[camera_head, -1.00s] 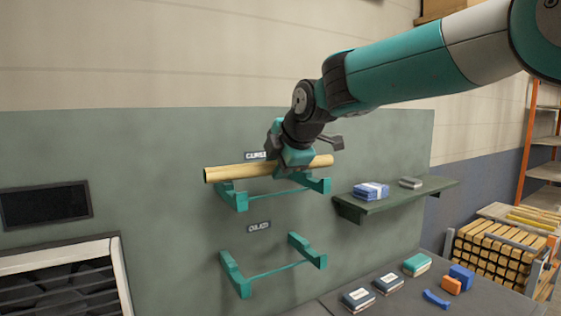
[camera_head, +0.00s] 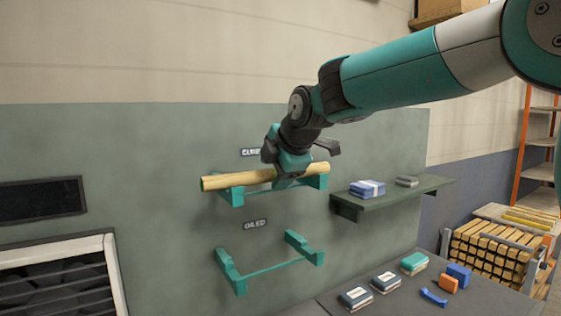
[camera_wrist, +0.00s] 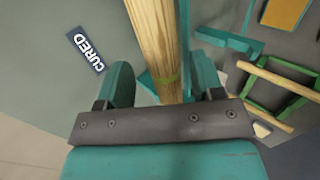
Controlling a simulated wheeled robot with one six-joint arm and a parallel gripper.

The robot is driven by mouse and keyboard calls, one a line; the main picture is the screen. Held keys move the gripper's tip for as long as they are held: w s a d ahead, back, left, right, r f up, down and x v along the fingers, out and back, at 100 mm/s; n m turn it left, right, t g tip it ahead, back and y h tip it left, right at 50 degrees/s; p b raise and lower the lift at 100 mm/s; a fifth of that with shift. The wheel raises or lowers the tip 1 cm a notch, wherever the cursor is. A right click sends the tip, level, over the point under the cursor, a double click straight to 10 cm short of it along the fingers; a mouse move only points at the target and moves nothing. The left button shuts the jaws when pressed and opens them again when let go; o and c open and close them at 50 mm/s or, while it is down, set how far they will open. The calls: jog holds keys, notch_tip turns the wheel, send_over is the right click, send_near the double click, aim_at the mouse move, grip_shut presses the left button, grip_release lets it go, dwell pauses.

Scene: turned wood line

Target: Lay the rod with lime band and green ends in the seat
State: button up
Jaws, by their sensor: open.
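The pale wooden rod (camera_head: 235,179) lies across the two teal brackets of the upper seat (camera_head: 235,197), under the label CURED. Green ends cannot be made out. My gripper (camera_head: 288,180) is at the rod, right of its middle. In the wrist view my gripper (camera_wrist: 164,84) is open, one finger on each side of the rod with gaps. The rod's part behind the gripper is hidden.
An empty lower seat (camera_head: 270,270) sits below, under the label OILED (camera_head: 255,224). A wall shelf (camera_head: 395,197) with small boxes is to the right. Several boxes and blocks lie on the bench (camera_head: 400,300). A rack of wood pieces (camera_head: 490,255) stands at far right.

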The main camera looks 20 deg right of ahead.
jog(key=b+v, duration=0.3)
jog(key=v, duration=1.4)
jog(key=s+a+f+m+g, duration=0.2)
jog(key=s+f, duration=0.1)
jog(key=f, duration=0.3)
jog(key=s+a+f+m+g+y, duration=0.1)
jog(key=s+f+m, duration=0.15)
jog(key=f, duration=0.35)
jog(key=s+a+f+m+g, duration=0.2)
jog(key=s+f, duration=0.1)
jog(key=f, duration=0.3)
jog(key=s+a+f+m+g+y, duration=0.1)
jog(key=s+a+f+m+g, duration=0.1)
jog(key=s+f+m, duration=0.4)
jog(key=s+f+g, duration=0.1)
jog(key=s+f, duration=0.4)
jog(key=s, duration=0.3)
jog(key=shift+f+m+g, duration=0.35)
jog(key=shift+f+g, duration=0.05)
jog(key=shift+w, duration=0.1)
